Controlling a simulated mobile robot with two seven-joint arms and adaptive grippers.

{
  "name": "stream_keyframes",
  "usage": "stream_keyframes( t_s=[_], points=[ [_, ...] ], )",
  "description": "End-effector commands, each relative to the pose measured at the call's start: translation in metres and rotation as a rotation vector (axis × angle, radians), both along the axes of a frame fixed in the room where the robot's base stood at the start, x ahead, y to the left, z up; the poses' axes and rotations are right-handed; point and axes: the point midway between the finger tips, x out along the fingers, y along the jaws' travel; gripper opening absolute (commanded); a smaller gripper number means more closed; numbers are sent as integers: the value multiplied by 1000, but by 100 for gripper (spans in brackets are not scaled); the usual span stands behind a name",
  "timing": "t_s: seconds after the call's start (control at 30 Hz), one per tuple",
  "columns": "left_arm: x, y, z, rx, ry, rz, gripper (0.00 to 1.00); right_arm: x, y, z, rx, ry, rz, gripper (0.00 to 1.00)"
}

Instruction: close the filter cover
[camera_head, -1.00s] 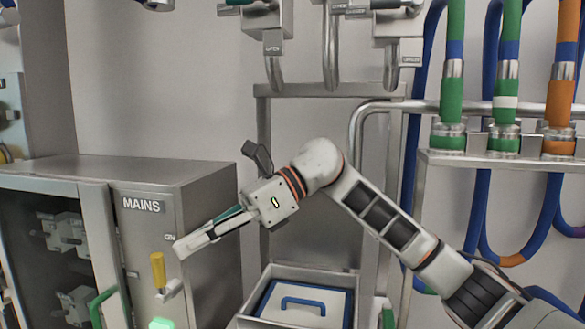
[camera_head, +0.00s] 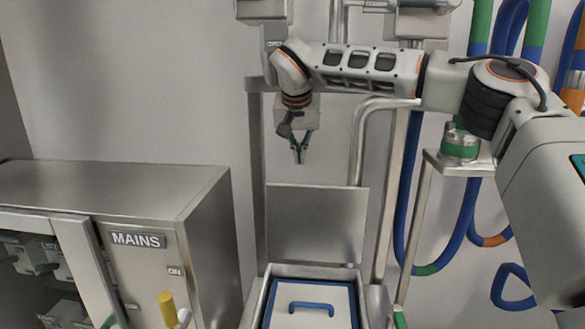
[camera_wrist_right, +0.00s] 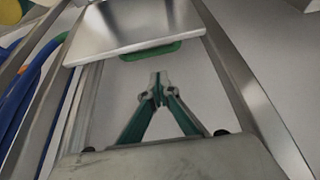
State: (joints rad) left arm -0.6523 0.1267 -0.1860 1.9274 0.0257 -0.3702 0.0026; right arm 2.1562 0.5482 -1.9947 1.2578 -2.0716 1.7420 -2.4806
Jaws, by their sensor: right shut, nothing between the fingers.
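The filter cover appears to be the flat grey metal panel (camera_head: 316,226) standing upright at the back of the open metal bin (camera_head: 255,310). In the wrist view a metal plate with a green handle (camera_wrist_right: 150,50) on its near edge appears to be the same cover (camera_wrist_right: 135,25). Inside the bin lies a white, blue-edged filter with a blue handle (camera_head: 305,307). My right gripper (camera_head: 299,158) points down above the panel, with its fingers shut and empty. In the wrist view its fingertips (camera_wrist_right: 158,80) meet just short of the green handle, apart from it.
The grey MAINS cabinet (camera_head: 205,200) with a yellow lever (camera_head: 167,305) stands to the left. Metal frame posts (camera_head: 395,200) and blue hoses (camera_head: 405,195) rise behind and right of the bin. A shelf with a green-banded pipe fitting (camera_head: 460,142) is at right.

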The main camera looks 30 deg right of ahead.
Motion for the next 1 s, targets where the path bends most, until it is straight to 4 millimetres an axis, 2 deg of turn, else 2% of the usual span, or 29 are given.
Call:
stream_keyframes(
  t_s=[0.6, 0.73, 1.0],
  points=[
    [-4, 6, -1, 8, 16, 10, 28, 35, -22, -78, 0, 3, 1, 0],
    [-4, 7, -1, 9, 18, 12, 28, 38, -24, -86, -1, 2, 3, 0],
    [-4, 7, -1, 10, 18, 12, 28, 40, -25, -88, -1, 1, 3, 0]
  ],
)
